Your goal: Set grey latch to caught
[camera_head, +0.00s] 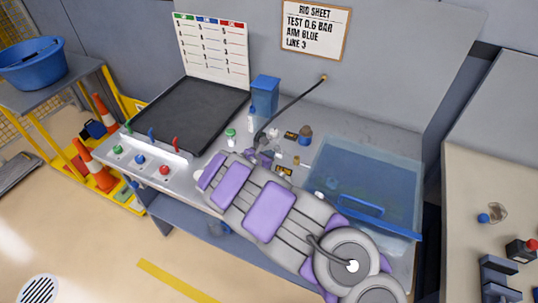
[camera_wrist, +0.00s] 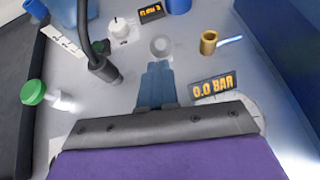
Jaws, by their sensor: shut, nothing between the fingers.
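My gripper (camera_wrist: 157,68) is shut and empty in the wrist view, its blue-grey fingers together over the grey bench top. In the head view my gripper (camera_head: 264,157) is small and low over the bench. A pale grey round piece (camera_wrist: 162,47) is just beyond the fingertips; I cannot tell whether they touch or whether it belongs to the grey latch. No part is clearly recognisable as the latch, so its setting cannot be read. A white knob (camera_wrist: 122,30) is ahead to the left, and a brass cylinder (camera_wrist: 208,42) is ahead to the right.
A black hose (camera_wrist: 103,68) ends left of my fingers. A green-capped bottle (camera_wrist: 34,92) stands farther left. A "0.0 BAR" display (camera_wrist: 213,87) is close on the right. A clear blue tank (camera_head: 365,180) stands right on the bench; a black tray (camera_head: 190,112) lies left.

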